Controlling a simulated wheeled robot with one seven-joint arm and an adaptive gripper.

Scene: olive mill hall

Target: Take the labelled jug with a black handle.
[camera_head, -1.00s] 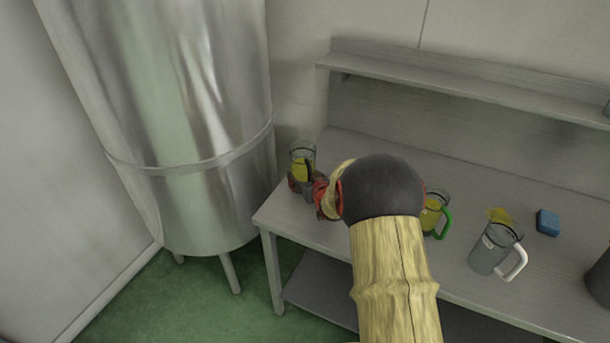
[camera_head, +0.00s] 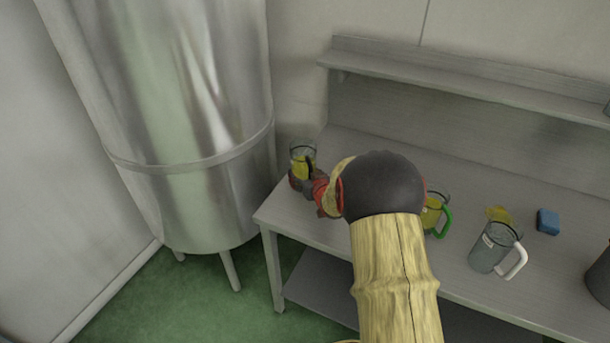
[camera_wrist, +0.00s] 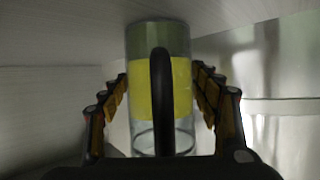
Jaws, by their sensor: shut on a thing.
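The jug with a black handle (camera_head: 303,152) is clear glass, with yellow in it. It stands at the far left end of the metal table (camera_head: 287,217). In the wrist view the same jug (camera_wrist: 140,90) fills the middle, with its black handle towards me and a broad yellow band around its body. I cannot tell whether that band is a label or the contents. My gripper (camera_wrist: 160,88) has a finger on each side of the jug's body and is shut on it. In the head view my gripper (camera_head: 308,183) is partly hidden behind my wrist.
A jug with a green handle (camera_head: 432,213) stands just right of my arm. A greyish jug with a white handle (camera_head: 487,253), a blue block (camera_head: 548,221) and a dark container (camera_head: 600,279) are further right. A large steel tank (camera_head: 190,120) stands close on the left. A shelf (camera_head: 460,78) runs above the table.

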